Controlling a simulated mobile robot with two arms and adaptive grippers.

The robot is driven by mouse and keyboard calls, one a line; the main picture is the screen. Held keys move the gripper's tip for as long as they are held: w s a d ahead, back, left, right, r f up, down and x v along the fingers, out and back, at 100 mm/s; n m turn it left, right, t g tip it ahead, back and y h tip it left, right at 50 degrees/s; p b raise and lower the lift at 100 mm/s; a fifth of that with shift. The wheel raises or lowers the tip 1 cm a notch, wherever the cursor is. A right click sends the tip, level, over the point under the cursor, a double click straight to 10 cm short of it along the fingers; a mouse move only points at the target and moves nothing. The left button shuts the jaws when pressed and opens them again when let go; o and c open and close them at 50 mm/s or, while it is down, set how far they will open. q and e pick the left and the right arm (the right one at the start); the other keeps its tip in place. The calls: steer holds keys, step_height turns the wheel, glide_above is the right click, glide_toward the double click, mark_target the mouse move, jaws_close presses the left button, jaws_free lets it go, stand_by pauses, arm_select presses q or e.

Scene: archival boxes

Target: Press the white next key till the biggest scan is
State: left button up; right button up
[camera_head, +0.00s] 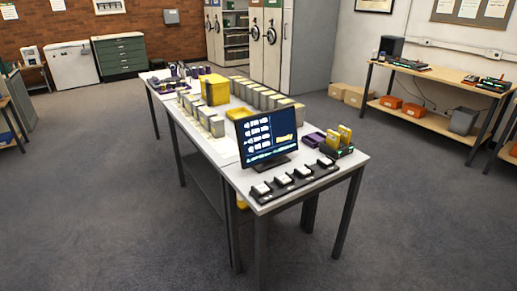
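A dark monitor (268,134) stands near the front end of the long white table (232,178). Its blue screen shows several rows of white marks at left and a yellow word at right, too small to read surely. A black strip (297,183) along the table's front edge carries several small pads with pale tops, one of them a pale key (262,189) at the left end. I cannot tell which pad is the white key of the task, and no scan picture can be made out. Neither of my grippers is in view.
Rows of grey-beige boxes (212,122) and a yellow box (215,90) fill the table's middle. A purple tray (313,140) and yellow items (345,134) in a dark holder sit right of the monitor. A wooden bench (440,75) stands at right. The grey floor in front is clear.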

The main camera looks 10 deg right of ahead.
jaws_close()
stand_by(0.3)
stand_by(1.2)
